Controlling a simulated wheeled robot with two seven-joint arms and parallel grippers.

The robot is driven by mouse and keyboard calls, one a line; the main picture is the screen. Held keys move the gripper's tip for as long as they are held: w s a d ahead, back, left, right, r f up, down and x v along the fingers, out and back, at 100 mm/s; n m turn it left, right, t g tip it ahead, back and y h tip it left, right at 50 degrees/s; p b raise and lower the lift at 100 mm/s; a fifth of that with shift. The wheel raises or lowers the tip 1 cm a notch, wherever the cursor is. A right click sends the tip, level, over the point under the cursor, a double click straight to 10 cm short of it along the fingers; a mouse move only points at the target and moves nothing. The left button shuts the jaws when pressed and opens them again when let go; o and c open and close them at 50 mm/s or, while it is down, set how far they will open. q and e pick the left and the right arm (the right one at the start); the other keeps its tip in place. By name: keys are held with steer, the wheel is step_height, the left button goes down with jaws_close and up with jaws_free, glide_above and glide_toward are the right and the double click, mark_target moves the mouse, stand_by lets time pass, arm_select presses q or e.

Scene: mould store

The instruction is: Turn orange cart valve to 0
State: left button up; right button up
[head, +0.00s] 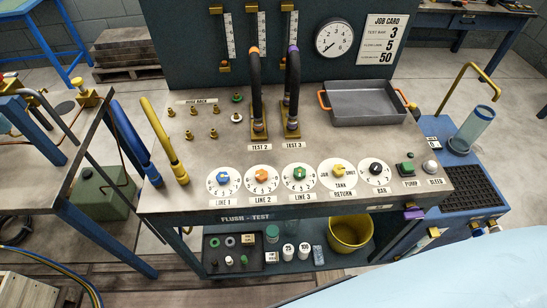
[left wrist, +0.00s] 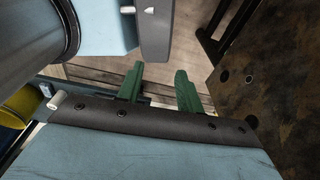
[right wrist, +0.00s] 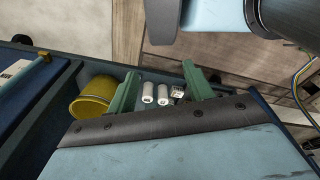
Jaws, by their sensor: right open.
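The orange valve knob (head: 261,175) sits on a round white numbered dial labelled LINE 2, on the front of the metal bench top (head: 300,150) in the head view. Its pointer direction is too small to read. A blue knob on LINE 1 (head: 223,177) and a green knob on LINE 3 (head: 299,174) flank it. My left gripper (left wrist: 158,88) has its green fingers apart with only floor between them. My right gripper (right wrist: 160,88) is open and empty, with the lower shelf's white bottles seen between its fingers. Neither gripper shows in the head view.
A yellow knob (head: 339,170) and a black knob (head: 376,168) are further right. Black hoses (head: 256,95) and a grey tray (head: 363,103) stand behind. A yellow bucket (head: 349,232) is on the lower shelf. Yellow (head: 163,140) and blue handles rise at the bench's left end.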

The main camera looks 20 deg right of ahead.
steer(key=w+a+r+t+p, duration=0.1)
steer(key=w+a+r, duration=0.1)
steer(key=w+r, duration=0.75)
steer(key=w+a+r+p, duration=0.1)
steer(key=w+a+r, duration=0.2)
steer(key=w+r, duration=0.7)
steer(key=a+r+n+t+y, duration=0.1)
steer(key=a+r, duration=0.1)
steer(key=r, duration=0.8)
steer(key=a+r+y, duration=0.1)
steer(key=a+r, duration=0.2)
steer(key=r, duration=0.7)
step_height(320, 180, up, 11)
steer(key=n+g+h, duration=0.2)
steer(key=n+g, duration=0.1)
glide_above(261, 174)
arm_select(q)
steer(key=shift+s+a+r, duration=0.3)
steer(key=shift+s+r, duration=0.4)
steer(key=shift+r, duration=0.15)
arm_select(e)
step_height(261, 174, down, 13)
steer(key=shift+d+f, duration=0.1)
steer(key=shift+f, duration=0.05)
steer(key=shift+c, duration=0.3)
